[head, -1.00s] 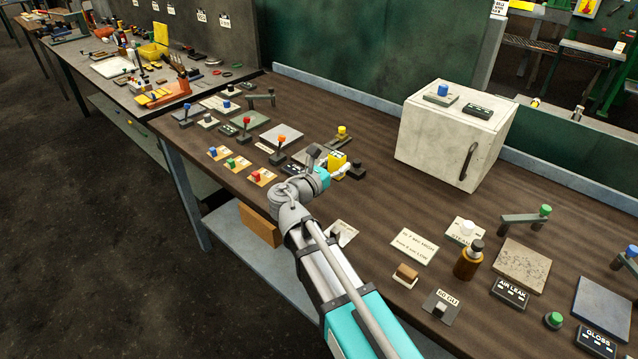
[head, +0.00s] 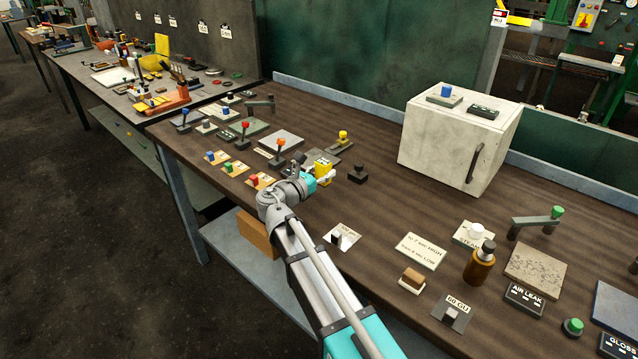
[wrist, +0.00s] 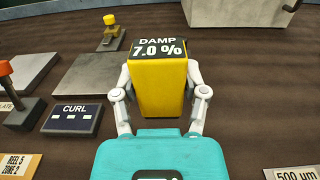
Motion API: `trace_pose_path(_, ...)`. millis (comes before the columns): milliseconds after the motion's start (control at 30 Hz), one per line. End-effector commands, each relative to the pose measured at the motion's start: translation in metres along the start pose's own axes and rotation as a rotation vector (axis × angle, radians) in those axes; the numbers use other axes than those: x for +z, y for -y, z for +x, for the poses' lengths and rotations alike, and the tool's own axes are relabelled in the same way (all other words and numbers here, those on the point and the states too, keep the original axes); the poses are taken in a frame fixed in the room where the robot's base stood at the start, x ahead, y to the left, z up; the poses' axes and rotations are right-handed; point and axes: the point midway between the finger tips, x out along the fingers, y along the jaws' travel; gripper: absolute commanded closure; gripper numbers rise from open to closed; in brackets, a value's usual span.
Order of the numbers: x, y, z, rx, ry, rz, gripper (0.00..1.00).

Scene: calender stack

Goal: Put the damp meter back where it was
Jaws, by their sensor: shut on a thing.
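The damp meter (wrist: 158,82) is a yellow block with a black top face reading "DAMP 7.0 %". It fills the middle of the wrist view, between the two grey fingers of my gripper (wrist: 160,95), which is shut on it. In the head view the yellow meter (head: 323,167) shows at the end of my arm, above the left part of the brown bench (head: 375,215). I cannot tell whether its underside touches the bench. My gripper (head: 320,175) partly hides it there.
A CURL display (wrist: 73,118) and grey plates (wrist: 90,82) lie left of the meter. A yellow-knobbed lever (head: 341,141) stands behind it, and a dark stamp-like object (head: 358,173) stands to its right. A white cabinet (head: 450,150) is farther right. Bare bench lies between.

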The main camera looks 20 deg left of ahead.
Motion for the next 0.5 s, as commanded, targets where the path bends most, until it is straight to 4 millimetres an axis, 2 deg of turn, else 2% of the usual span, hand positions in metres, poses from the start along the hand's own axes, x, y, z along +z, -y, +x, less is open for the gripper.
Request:
trace_pose_path(267, -0.003, -0.002, 0.001, -0.001, 0.001, 0.0, 1.0)
trace_pose_path(500, -0.021, -0.007, 0.003, -0.001, 0.001, 0.0, 1.0)
